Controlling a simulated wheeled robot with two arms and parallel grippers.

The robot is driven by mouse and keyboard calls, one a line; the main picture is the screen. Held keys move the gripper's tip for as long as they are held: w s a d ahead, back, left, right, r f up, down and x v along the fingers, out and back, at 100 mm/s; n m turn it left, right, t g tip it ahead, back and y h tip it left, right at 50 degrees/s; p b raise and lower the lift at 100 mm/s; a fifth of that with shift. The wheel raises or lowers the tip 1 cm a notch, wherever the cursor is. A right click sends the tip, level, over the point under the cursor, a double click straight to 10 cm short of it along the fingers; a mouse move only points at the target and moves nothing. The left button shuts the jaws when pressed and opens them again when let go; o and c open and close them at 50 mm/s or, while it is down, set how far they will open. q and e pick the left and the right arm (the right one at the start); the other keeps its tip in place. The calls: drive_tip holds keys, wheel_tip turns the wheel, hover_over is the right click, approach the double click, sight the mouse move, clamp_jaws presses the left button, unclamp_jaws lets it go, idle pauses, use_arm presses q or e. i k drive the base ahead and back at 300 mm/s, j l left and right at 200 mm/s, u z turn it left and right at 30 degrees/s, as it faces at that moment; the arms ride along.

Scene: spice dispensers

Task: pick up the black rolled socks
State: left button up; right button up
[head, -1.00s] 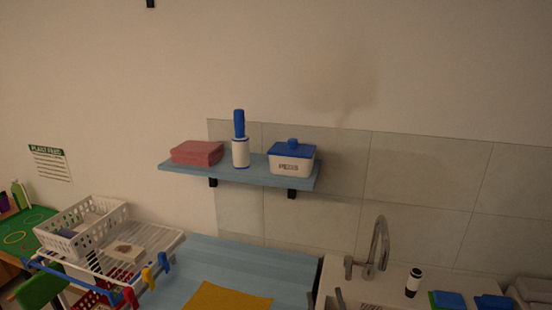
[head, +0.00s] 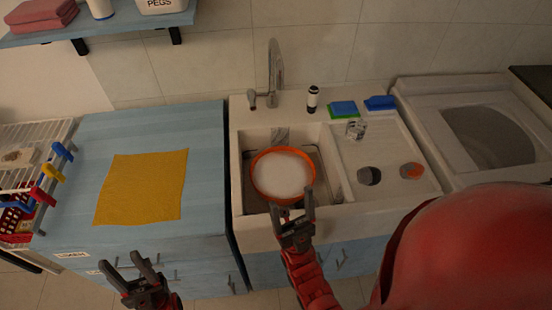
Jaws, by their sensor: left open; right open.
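A dark, round rolled bundle (head: 369,176) lies on the white drainboard to the right of the sink; it looks like the black rolled socks. A grey and orange bundle (head: 411,171) lies to its right, apart from it. My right gripper (head: 292,200) is open and empty at the sink's front edge, in front of the orange basin and left of the dark bundle. My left gripper (head: 122,262) is open and empty, low in front of the blue cabinet, far from the bundles.
An orange basin (head: 284,174) sits in the sink. A glass (head: 355,129), sponges (head: 343,109) and a black-and-white bottle (head: 313,99) stand behind the drainboard. A tap (head: 274,70) rises behind the sink. A yellow cloth (head: 142,188) lies on the blue counter (head: 205,160).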

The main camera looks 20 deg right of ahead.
sight(367, 176)
drive_tip(key=z, duration=1.5)
